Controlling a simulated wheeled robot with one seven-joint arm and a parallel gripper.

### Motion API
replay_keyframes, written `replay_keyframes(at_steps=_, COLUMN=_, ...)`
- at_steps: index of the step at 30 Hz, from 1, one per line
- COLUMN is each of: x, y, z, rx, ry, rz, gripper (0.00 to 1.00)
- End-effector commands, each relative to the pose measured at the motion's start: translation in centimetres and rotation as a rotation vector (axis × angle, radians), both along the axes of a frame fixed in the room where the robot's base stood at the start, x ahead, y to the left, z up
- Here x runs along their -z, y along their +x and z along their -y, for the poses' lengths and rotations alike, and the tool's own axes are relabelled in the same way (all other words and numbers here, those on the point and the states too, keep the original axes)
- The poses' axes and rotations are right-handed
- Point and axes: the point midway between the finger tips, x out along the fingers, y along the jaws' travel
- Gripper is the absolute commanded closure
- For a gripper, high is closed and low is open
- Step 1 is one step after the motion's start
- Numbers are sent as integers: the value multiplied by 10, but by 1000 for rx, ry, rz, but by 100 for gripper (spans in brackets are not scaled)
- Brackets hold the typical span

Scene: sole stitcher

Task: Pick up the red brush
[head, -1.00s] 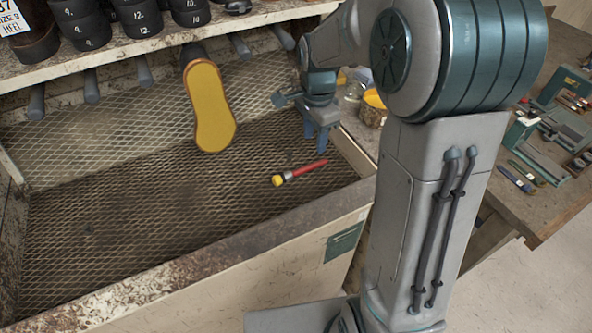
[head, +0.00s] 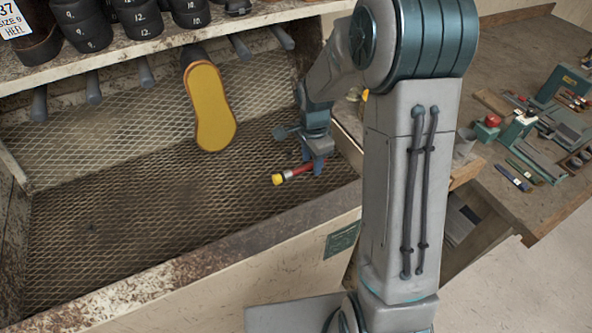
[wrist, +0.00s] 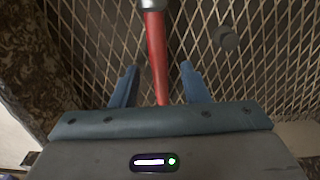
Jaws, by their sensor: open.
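The red brush (head: 294,173) lies on the mesh floor of the bin, with its yellow tip toward the left and its red handle toward my gripper. My gripper (head: 314,180) is low over the handle end and hides part of it in the head view. In the wrist view the red handle (wrist: 157,55) runs down between the two open blue fingers of my gripper (wrist: 158,80). There is a gap on each side of the handle. I cannot tell the height of the fingers over it.
The bin's front wall (head: 240,255) stands close to my gripper. A yellow sole (head: 210,108) hangs from a peg above the mesh. A workbench (head: 500,195) with tools is at the right. The left of the mesh floor is clear.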

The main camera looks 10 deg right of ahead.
Motion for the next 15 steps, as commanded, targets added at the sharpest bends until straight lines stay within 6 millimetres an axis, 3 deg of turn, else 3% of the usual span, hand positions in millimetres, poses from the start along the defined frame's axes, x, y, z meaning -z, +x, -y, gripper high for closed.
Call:
replay_keyframes(at_steps=2, x=0, y=0, z=0, rx=0, ry=0, rz=0, gripper=59)
replay_keyframes(at_steps=6, x=0, y=0, z=0, rx=-1, ry=0, rz=0, gripper=98)
replay_keyframes(at_steps=15, x=0, y=0, z=0, rx=-1, ry=0, rz=0, gripper=100)
